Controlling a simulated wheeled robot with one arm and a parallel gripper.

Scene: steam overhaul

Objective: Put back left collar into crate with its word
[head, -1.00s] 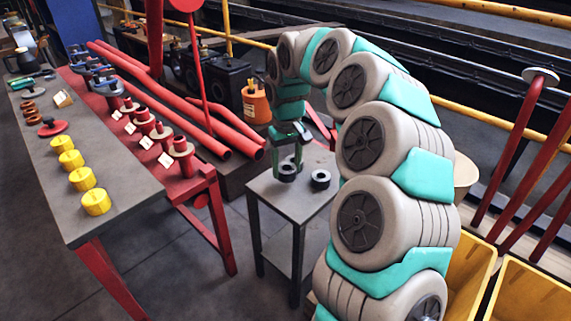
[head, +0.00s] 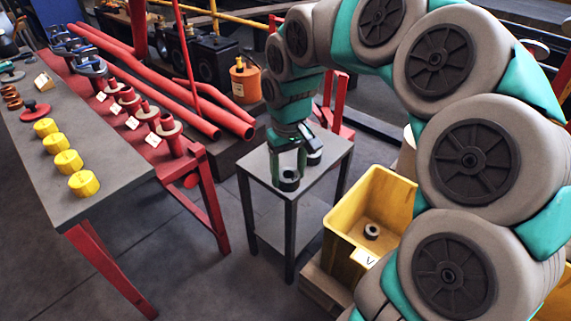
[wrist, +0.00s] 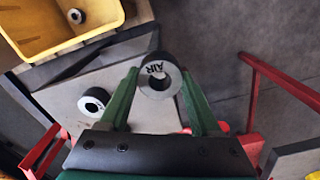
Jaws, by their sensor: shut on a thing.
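My gripper (head: 288,173) is shut on a dark collar (head: 288,184) over the small grey table (head: 325,163). In the wrist view this collar (wrist: 157,88) sits between the green fingers, its pale end face toward me, with the word "AIR" on it. I cannot tell whether it is clear of the tabletop. A second dark collar (head: 314,157) stands to its right on the table, partly behind my gripper; it also shows in the wrist view (wrist: 93,104). A yellow crate (head: 341,223) stands right of the table, with a collar (head: 371,231) inside and a white, partly hidden label (head: 363,258).
A long workbench (head: 110,165) at the left holds several yellow round parts (head: 68,163) and red flanged parts. My arm hides much of the right side. Floor between bench and table is free.

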